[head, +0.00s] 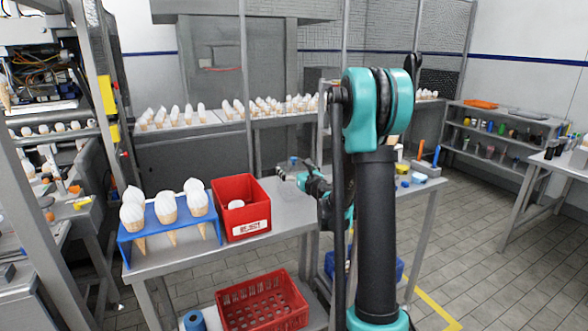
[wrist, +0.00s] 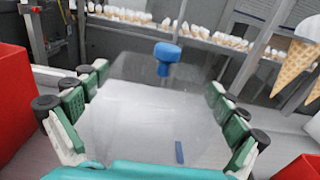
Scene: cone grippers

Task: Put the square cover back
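A clear, see-through cover with a blue knob (wrist: 167,54) shows in the wrist view, between and beyond my gripper's fingers. Its edges are faint, so its exact outline is hard to tell. My gripper (wrist: 158,105) has its two green-padded fingers spread wide, one on each side of the clear cover. I cannot tell whether the pads touch it. In the head view my gripper (head: 288,176) is low over the metal table, pointing left, partly hidden by my own arm. The blue knob (head: 293,160) shows small just behind it.
A red bin (head: 242,213) stands left of my gripper on the table (head: 283,222). Beside it is a blue rack (head: 172,247) with white-topped cones (head: 166,207). A red crate (head: 262,303) is below. Small blue items and tools lie at the table's right end.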

